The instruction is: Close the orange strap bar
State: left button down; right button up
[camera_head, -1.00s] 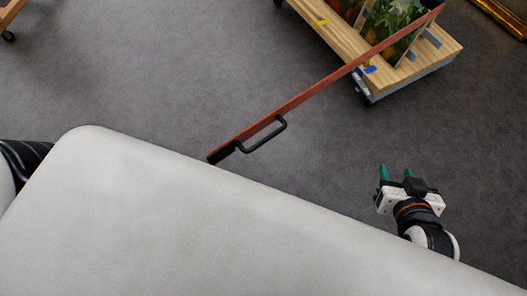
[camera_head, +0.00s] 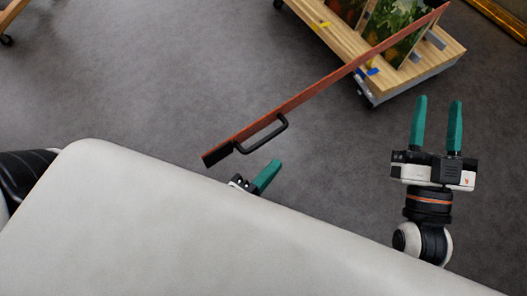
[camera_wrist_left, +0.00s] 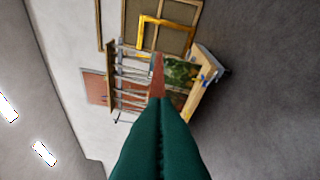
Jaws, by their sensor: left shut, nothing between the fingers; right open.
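The orange strap bar (camera_head: 310,94) swings out from the wooden cart (camera_head: 420,69) and reaches diagonally toward me over open floor. Its near end is black and carries a black handle (camera_head: 264,135). My left gripper (camera_head: 272,170) shows just past the edge of my white body, below the handle and apart from it in the picture; most of it is hidden. In the left wrist view its green fingers (camera_wrist_left: 160,120) are shut together, with the reddish bar (camera_wrist_left: 158,76) visible beyond their tips. My right gripper (camera_head: 437,108) is open and empty, right of the bar, fingers pointing toward the cart.
Framed paintings (camera_head: 394,28) stand in slots on the cart. A gilt frame (camera_head: 503,16) is at the far right corner. Another wooden piece on wheels (camera_head: 14,14) is at the upper left. Grey floor (camera_head: 150,80) left of the bar is clear.

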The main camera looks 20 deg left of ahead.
pick_arm(q)
jog(key=w+a, duration=0.1)
jog(key=w, duration=0.1)
jog(key=w+a+f, duration=0.1)
jog(key=a, duration=0.1)
jog(key=shift+w, duration=0.35)
